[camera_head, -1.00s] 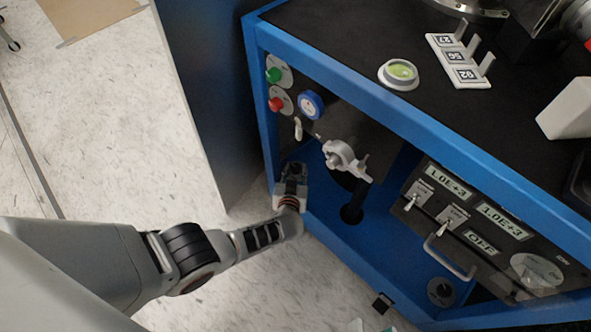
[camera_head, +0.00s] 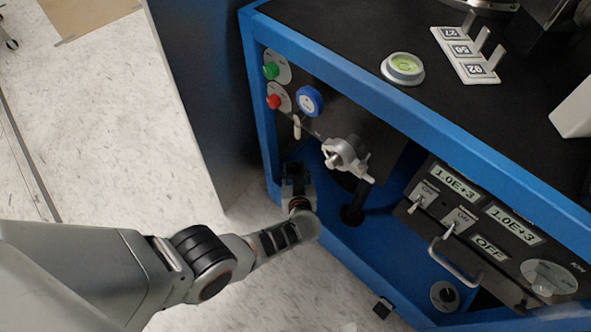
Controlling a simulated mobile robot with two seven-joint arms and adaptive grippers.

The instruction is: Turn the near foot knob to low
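A blue-framed cart with a black top (camera_head: 335,45) fills the right half of the head view. A small round knob with a dark centre (camera_head: 445,295) sits low on its front; a small black foot-like piece (camera_head: 383,307) shows at the lower frame edge. I cannot tell for sure which is the near foot knob, nor read any setting. My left gripper (camera_head: 296,175) is at the lower left opening of the cart, beside the blue corner post, apart from both pieces. Its fingertips are dark against the interior, so their opening is unclear. My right gripper is out of view.
A green button (camera_head: 271,71), a red button (camera_head: 274,102), a blue round gauge (camera_head: 309,100) and a metal clamp fitting (camera_head: 345,157) are above my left gripper. A panel handle (camera_head: 455,262) sticks out at right. Open floor (camera_head: 95,130) lies left.

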